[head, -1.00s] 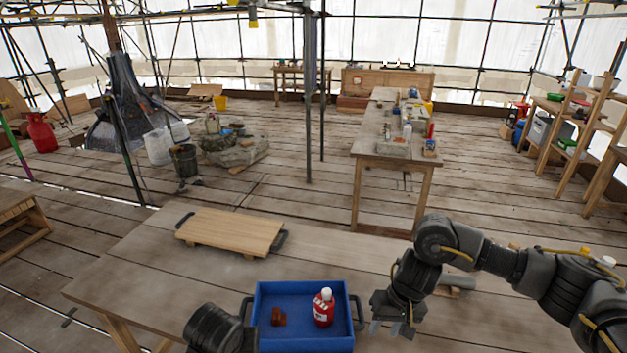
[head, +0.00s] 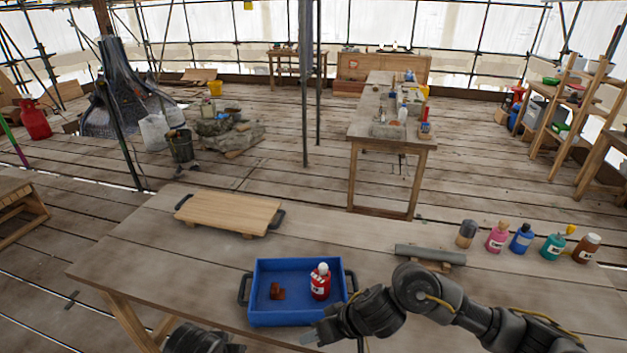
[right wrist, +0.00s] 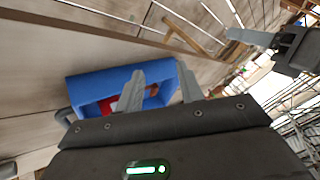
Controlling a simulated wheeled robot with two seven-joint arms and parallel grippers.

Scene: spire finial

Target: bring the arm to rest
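My right gripper (head: 312,337) is low in the head view, in front of the blue tray's near right corner. In the right wrist view its two grey fingers (right wrist: 160,72) stand apart with nothing held between them. My left arm shows only as a dark part at the bottom edge of the head view. A grey finger and dark body of what looks like my left gripper (right wrist: 252,37) show at upper right in the right wrist view; its opening is unclear.
The blue tray (head: 262,318) holds a red bottle (head: 320,282) and a small brown piece (head: 277,291). A wooden board (head: 228,213) lies behind it. A grey bar (head: 430,253) and several bottles (head: 497,237) stand at right. The bench (head: 150,260) is clear at left.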

